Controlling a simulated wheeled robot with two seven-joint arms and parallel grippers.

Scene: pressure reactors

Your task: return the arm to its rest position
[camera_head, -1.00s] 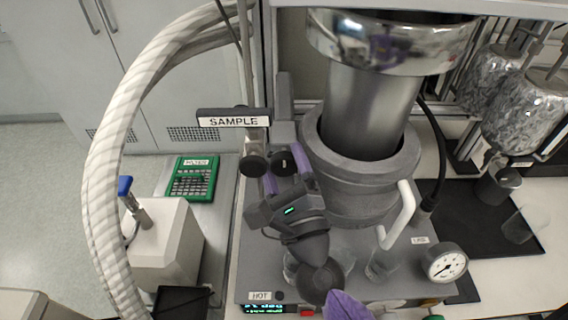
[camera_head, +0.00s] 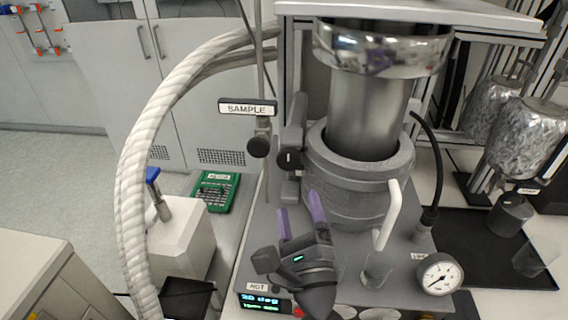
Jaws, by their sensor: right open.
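My right gripper (camera_head: 301,214) is in the lower middle of the head view, over the grey reactor base. Its two purple-padded fingers stand apart with nothing between them. The fingers point up the picture, toward the valve knob (camera_head: 289,160) below and right of the SAMPLE sign (camera_head: 247,107). A gap shows between the fingertips and the knob. The grey reactor vessel (camera_head: 352,178) with its steel cylinder stands just beyond and to the right. My left gripper is not in view.
A pressure gauge (camera_head: 439,276) and a white handle (camera_head: 389,215) are right of the gripper. A glass beaker (camera_head: 376,269) stands on the base. A thick white hose (camera_head: 140,170) arches at left. A green timer (camera_head: 214,191) and white box (camera_head: 178,240) lie left. A black tray (camera_head: 480,250) is at right.

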